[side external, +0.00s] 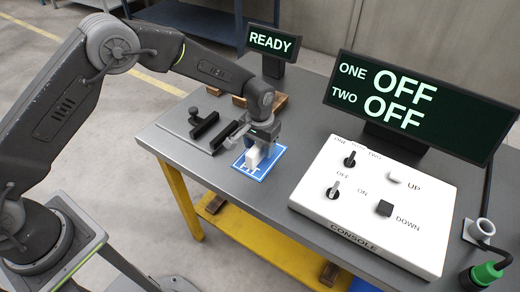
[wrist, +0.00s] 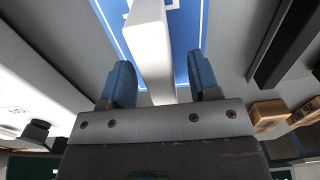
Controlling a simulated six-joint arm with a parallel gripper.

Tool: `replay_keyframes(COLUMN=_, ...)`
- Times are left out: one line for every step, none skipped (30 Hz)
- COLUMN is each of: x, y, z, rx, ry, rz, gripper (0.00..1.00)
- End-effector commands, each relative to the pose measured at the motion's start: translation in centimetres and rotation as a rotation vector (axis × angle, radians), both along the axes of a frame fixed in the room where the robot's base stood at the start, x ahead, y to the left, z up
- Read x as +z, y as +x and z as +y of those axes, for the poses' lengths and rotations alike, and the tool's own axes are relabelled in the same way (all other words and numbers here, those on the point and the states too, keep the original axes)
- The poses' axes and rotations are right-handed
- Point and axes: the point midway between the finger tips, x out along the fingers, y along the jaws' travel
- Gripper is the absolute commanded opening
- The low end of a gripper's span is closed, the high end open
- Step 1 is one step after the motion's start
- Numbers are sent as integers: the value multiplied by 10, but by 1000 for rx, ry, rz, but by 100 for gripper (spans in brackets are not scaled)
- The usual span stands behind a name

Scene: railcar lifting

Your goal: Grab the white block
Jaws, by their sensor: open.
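The white block (side external: 254,157) stands on a blue mat (side external: 246,172) with white lettering, near the front edge of the grey table. In the wrist view the white block (wrist: 150,48) reaches down between the two blue finger pads. My gripper (side external: 257,146) is right over the block in the side view. In the wrist view my gripper (wrist: 162,82) is open, with a finger on each side of the block and a gap visible on both sides. The upper part of the block is partly hidden by my gripper in the side view.
The white console (side external: 375,205) with knobs and buttons stands to the right. Black bars (side external: 212,133) lie on a grey plate to the left, with wooden blocks (side external: 276,101) behind. A dark display (side external: 405,105) reads ONE OFF, TWO OFF; a small screen (side external: 273,43) reads READY.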

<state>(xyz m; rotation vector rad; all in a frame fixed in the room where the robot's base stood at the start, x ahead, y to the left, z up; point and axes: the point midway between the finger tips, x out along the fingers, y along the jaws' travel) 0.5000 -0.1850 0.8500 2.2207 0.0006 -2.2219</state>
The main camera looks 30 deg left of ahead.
Motion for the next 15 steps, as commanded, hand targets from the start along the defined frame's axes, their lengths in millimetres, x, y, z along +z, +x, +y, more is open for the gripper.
replay_keyframes(x=-1, y=0, z=0, rx=0, ry=0, rz=0, gripper=56)
replay_keyframes(x=-1, y=0, z=0, rx=0, ry=0, rz=-1, gripper=56)
replay_keyframes(x=-1, y=0, z=0, rx=0, ry=0, rz=-1, gripper=56)
replay_keyframes(x=-1, y=0, z=0, rx=0, ry=0, rz=-1, gripper=56)
replay_keyframes(x=-1, y=0, z=0, rx=0, ry=0, rz=-1, gripper=56)
replay_keyframes(x=0, y=0, z=0, rx=0, ry=0, rz=-1, gripper=56)
replay_keyframes(x=0, y=0, z=0, rx=0, ry=0, rz=-1, gripper=54)
replay_keyframes(x=0, y=0, z=0, rx=0, ry=0, rz=-1, gripper=51)
replay_keyframes(x=0, y=0, z=0, rx=0, ry=0, rz=-1, gripper=47)
replay_keyframes(x=0, y=0, z=0, rx=0, ry=0, rz=-1, gripper=44)
replay_keyframes(x=0, y=0, z=0, rx=0, ry=0, rz=-1, gripper=41)
replay_keyframes(x=0, y=0, z=0, rx=0, ry=0, rz=-1, gripper=37)
replay_keyframes(x=0, y=0, z=0, rx=0, ry=0, rz=-1, gripper=34)
replay_keyframes(x=0, y=0, z=0, rx=0, ry=0, rz=-1, gripper=32)
replay_keyframes(x=0, y=0, z=0, rx=0, ry=0, rz=-1, gripper=28)
